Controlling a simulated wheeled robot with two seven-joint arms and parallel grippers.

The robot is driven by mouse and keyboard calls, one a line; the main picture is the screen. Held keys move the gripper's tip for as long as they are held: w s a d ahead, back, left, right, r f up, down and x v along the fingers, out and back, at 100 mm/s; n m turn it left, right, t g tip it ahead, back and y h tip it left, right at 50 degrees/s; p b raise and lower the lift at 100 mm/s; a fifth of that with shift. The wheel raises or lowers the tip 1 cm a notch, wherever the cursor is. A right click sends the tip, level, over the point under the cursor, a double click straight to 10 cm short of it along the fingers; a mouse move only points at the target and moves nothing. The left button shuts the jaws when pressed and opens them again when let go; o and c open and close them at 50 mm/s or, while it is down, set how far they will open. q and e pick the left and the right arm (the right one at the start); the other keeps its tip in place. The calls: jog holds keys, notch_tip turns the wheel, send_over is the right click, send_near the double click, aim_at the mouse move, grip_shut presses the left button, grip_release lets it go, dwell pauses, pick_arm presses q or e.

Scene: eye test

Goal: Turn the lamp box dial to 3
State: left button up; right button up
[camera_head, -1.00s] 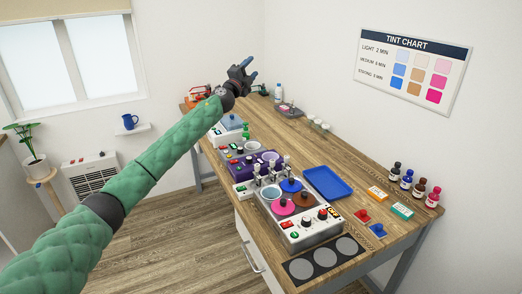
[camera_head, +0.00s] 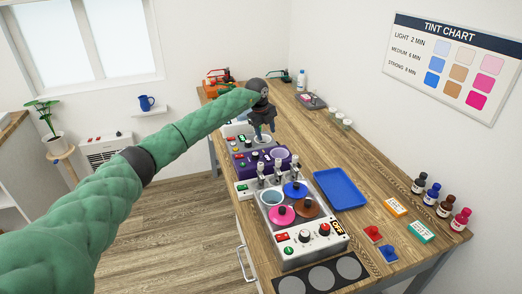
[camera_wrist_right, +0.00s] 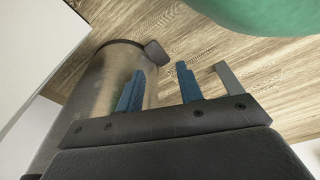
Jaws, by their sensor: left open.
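A silver box (camera_head: 307,253) with dark dials, a red switch and an orange display stands nearer. A pale device (camera_head: 230,130) is partly hidden behind my arm. I cannot tell which is the lamp box, and dial numbers are too small to read. In the right wrist view, my right gripper (camera_wrist_right: 160,68) is open and empty, its blue fingers apart.
A blue tray (camera_head: 340,189), small boxes and bottles (camera_head: 444,206) stand right of the devices on the wooden table (camera_head: 375,170). Pink, blue and brown lids sit on the silver box. In the right wrist view, a metal cylinder (camera_wrist_right: 100,85) is close behind the fingers.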

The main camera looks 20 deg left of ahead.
aim_at(255, 153)
pick_arm(q)
jog(key=s+a+n+g+y, duration=0.1)
jog(key=s, duration=0.1)
jog(key=s+a+n+g+y, duration=0.1)
jog(key=s+a+n, duration=0.1)
jog(key=shift+s, duration=0.15)
jog(key=shift+n, duration=0.3)
jog(key=shift+f, duration=0.25)
jog(key=shift+f+p, duration=0.5)
jog(key=shift+f, duration=0.05)
jog(key=shift+a+f+p, duration=0.1)
jog(key=shift+f+p, duration=1.25)
jog(key=shift+f, duration=1.85)
pick_arm(e)
jog(key=s+d+f, duration=0.2)
jog(key=s+f, duration=0.1)
jog(key=s, duration=0.3)
jog(key=shift+s, duration=0.15)
jog(key=shift+d+f, duration=0.1)
pick_arm(q)
jog(key=c, duration=1)
pick_arm(e)
jog(key=shift+f, duration=0.1)
jog(key=shift+f, duration=0.1)
